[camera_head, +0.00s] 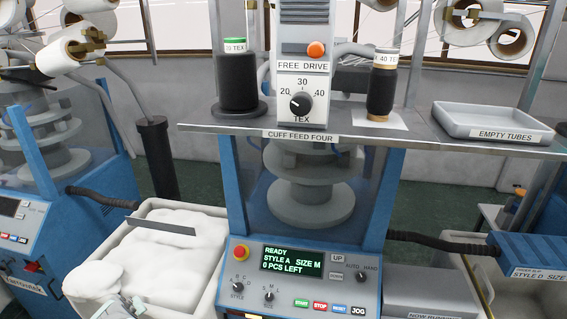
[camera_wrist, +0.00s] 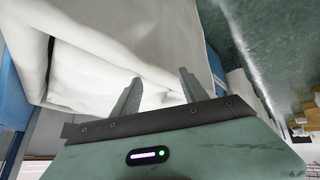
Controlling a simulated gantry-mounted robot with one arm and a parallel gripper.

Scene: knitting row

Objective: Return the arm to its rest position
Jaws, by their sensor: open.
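My gripper (camera_head: 127,301) is at the lower left of the head view, in front of the bin of white fabric. In the wrist view its two fingers (camera_wrist: 160,80) stand apart with nothing between them. White fabric (camera_wrist: 110,60) shows beyond the fingers; whether they touch it cannot be told. Most of my arm is outside the head view.
The grey bin (camera_head: 207,294) of white cloth stands left of the blue knitting machine. Its panel (camera_head: 292,262) reads READY, STYLE A, SIZE M, 0 PCS LEFT. A shelf (camera_head: 400,141) above carries two cones and an empty-tubes tray (camera_head: 490,132).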

